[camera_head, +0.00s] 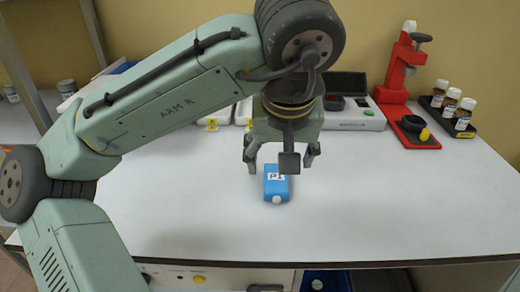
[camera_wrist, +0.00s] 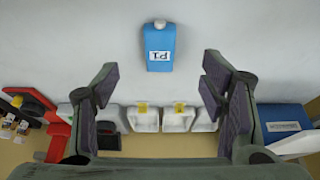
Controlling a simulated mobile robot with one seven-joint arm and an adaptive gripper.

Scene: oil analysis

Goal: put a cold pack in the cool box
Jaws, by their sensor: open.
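A blue pack (camera_head: 277,190) with a white label and a white cap lies on the white table; I take it for the cold pack. My gripper (camera_head: 281,163) is open and empty above the table, just behind the pack in the head view. In the wrist view the pack (camera_wrist: 158,48) lies beyond the two spread fingers of my gripper (camera_wrist: 160,84), apart from them. A blue box (camera_wrist: 284,120) with a white label shows at the right of the wrist view; I cannot tell whether it is the cool box.
A red press (camera_head: 400,80), a grey device (camera_head: 352,118) and a black rack (camera_head: 440,103) of brown bottles stand at the back right. White bins (camera_wrist: 178,119) with yellow tags stand along the back. The front and right of the table (camera_head: 400,205) are clear.

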